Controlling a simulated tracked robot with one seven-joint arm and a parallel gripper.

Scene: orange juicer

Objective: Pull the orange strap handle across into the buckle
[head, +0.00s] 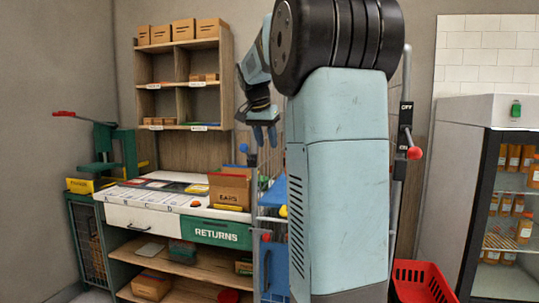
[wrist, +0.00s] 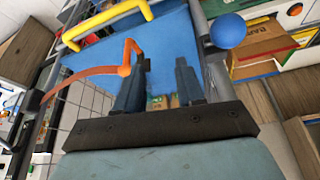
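The orange strap handle (wrist: 127,57) shows in the wrist view, with its orange strap (wrist: 80,75) running left to the dark frame of a wire cart. The handle is at the tip of my gripper's left finger; I cannot tell whether they touch. My gripper (wrist: 160,65) is open, its two blue fingers apart over a blue panel. In the head view my gripper (head: 264,133) points down above the cart, and the strap cannot be made out there. I cannot identify the buckle for certain.
A yellow bar (wrist: 108,22) crosses the cart beyond my fingers. A blue ball (wrist: 228,30) stands at its right side. The returns counter (head: 222,233) with a cardboard box (head: 229,190) is left of the cart. A red basket (head: 420,283) and a fridge (head: 500,200) are right.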

